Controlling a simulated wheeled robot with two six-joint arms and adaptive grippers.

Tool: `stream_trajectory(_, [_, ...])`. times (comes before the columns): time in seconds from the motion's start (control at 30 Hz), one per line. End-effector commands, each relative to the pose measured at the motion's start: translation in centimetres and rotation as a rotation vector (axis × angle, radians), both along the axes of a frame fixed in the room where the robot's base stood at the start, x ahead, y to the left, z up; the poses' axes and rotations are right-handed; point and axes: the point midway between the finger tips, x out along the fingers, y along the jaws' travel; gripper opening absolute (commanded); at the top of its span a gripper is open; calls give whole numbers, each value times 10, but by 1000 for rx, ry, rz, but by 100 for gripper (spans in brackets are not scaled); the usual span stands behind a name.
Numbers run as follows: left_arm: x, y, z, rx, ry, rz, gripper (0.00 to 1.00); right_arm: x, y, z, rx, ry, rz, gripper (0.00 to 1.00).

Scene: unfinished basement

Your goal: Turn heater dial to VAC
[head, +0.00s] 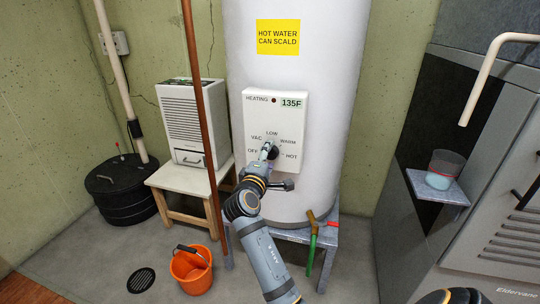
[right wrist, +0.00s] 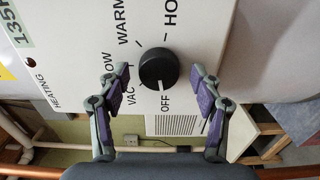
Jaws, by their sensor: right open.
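The heater's black dial (head: 274,152) is on a white control panel (head: 290,115) on the front of the white water heater (head: 290,60). The panel's labels read OFF, VAC, LOW, WARM and HOT around the dial. My right gripper (head: 268,153) is at the dial and partly covers it in the head view. In the right wrist view the dial (right wrist: 157,62) sits between the tips of the open fingers (right wrist: 160,72), with a gap on each side. A pale mark on the dial's lower edge faces the OFF label (right wrist: 165,102). My left gripper is not in view.
A copper pipe (head: 200,110) stands left of the heater, by a white dehumidifier (head: 190,120) on a wooden stool (head: 170,178). An orange bucket (head: 190,270) and a green hose (head: 312,255) are below. A cup (head: 443,170) stands on a shelf at right.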

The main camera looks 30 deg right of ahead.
Motion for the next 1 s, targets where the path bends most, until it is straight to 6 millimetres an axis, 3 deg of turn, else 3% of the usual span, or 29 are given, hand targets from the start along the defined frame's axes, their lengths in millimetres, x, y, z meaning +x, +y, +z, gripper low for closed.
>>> stream_trajectory(0.17, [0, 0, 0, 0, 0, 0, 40, 0, 0, 0, 0, 0, 0, 64])
stream_trajectory(0.57, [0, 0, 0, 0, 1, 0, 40, 0, 0, 0, -1, 1, 0, 11])
stream_trajectory(1.0, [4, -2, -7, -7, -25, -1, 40, 0, 0, -2, 77, -90, 0, 11])
